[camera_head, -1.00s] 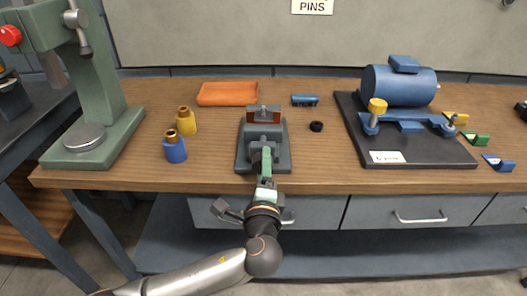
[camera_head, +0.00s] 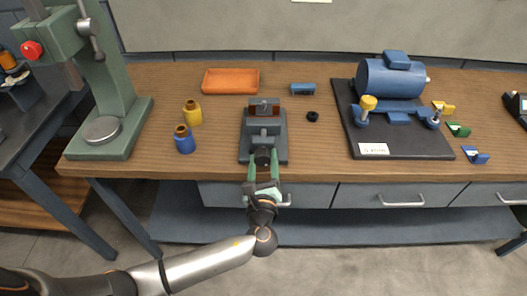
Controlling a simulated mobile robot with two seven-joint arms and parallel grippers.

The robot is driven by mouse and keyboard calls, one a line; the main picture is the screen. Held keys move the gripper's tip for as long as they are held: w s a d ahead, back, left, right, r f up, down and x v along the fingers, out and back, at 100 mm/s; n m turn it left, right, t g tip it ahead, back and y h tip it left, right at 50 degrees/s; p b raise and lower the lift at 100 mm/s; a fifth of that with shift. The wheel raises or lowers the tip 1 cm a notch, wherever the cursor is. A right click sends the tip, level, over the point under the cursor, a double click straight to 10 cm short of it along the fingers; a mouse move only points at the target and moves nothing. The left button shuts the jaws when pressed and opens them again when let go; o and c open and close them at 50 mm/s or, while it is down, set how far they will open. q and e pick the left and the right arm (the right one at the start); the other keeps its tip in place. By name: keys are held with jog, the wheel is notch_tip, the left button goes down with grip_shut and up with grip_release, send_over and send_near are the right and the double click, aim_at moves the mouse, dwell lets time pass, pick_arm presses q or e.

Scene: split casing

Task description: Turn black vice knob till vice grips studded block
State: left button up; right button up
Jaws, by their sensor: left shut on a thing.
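The dark grey vice (camera_head: 247,148) stands near the front edge of the wooden bench, with reddish-brown faces (camera_head: 257,109) at its jaws. Whether a studded block sits between these jaws is too small to tell. The black vice knob (camera_head: 262,156) is at the front end of the vice, facing me. My left gripper (camera_head: 263,163) reaches it from the front, with one green finger on each side, shut on the knob. The fingers partly hide the knob. My right gripper is not in view.
An orange tray (camera_head: 231,82), a small blue part (camera_head: 303,88) and a black ring (camera_head: 312,116) lie around the vice. Yellow (camera_head: 193,116) and blue (camera_head: 185,143) bottles stand to the left, near a green press (camera_head: 118,110). A blue motor (camera_head: 390,80) on a dark plate is at the right.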

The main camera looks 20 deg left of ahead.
pick_arm(q)
jog(key=shift+m+p, duration=1.25)
jog(key=shift+m, duration=0.45)
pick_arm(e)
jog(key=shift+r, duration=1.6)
pick_arm(q)
jog(key=shift+f, duration=0.1)
jog(key=o, duration=1.4)
jog(key=shift+c, duration=0.2)
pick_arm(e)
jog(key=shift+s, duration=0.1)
